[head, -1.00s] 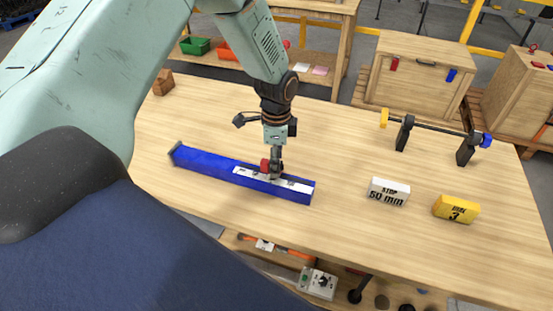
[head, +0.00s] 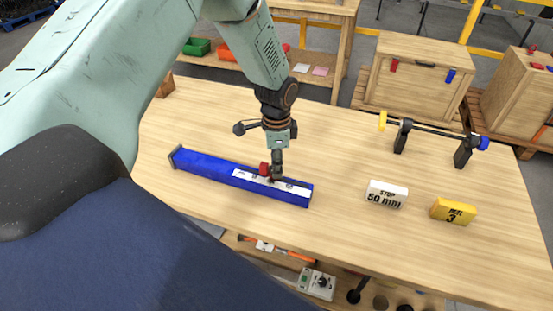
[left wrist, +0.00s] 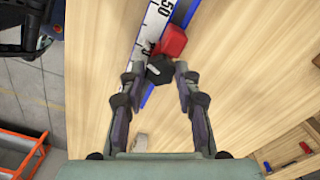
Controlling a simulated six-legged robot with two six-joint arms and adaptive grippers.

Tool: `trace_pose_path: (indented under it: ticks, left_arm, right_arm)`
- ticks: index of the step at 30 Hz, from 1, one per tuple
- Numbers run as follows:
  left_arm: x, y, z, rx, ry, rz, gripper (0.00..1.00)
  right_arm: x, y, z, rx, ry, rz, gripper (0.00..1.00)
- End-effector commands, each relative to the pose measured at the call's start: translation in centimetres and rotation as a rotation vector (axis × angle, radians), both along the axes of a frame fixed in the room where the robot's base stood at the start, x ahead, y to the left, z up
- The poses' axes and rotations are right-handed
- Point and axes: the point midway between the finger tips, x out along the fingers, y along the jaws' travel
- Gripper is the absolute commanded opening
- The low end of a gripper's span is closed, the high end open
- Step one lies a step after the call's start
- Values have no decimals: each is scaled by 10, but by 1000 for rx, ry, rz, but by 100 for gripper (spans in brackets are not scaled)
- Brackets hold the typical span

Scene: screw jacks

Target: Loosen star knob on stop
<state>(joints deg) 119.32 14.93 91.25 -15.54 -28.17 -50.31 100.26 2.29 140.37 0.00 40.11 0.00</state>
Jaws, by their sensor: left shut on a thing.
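A blue rail (head: 205,165) with a white scale strip (head: 247,178) lies on the wooden table. A red stop (head: 264,169) sits on the rail; it also shows in the left wrist view (left wrist: 173,41). A black star knob (left wrist: 160,69) is beside the red stop, between the fingertips of my left gripper (left wrist: 158,72). My left gripper (head: 276,178) points down at the rail and is shut on the knob, hiding most of it in the head view. My right gripper is not in view.
A white block marked "STOP 50 mm" (head: 386,195) and a yellow block marked 3 (head: 453,211) stand to the right. A bar on black supports (head: 462,153) stands farther back. The table between rail and blocks is clear.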

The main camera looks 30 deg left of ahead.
Motion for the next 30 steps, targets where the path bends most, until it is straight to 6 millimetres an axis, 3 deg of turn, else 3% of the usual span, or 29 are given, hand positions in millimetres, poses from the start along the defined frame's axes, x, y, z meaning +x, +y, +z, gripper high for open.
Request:
trace_pose_path:
  ticks: [14, 15, 22, 30]
  left_arm:
    - [2, 0, 1, 0, -4, 82, 1]
    - [2, 0, 1, 0, -4, 82, 36]
    - [1, 0, 1, 0, -3, 81, 55]
    - [1, 0, 1, 0, -1, 81, 55]
  right_arm:
    - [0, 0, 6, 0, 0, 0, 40]
    - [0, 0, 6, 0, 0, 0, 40]
    - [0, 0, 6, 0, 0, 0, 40]
    - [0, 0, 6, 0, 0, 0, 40]
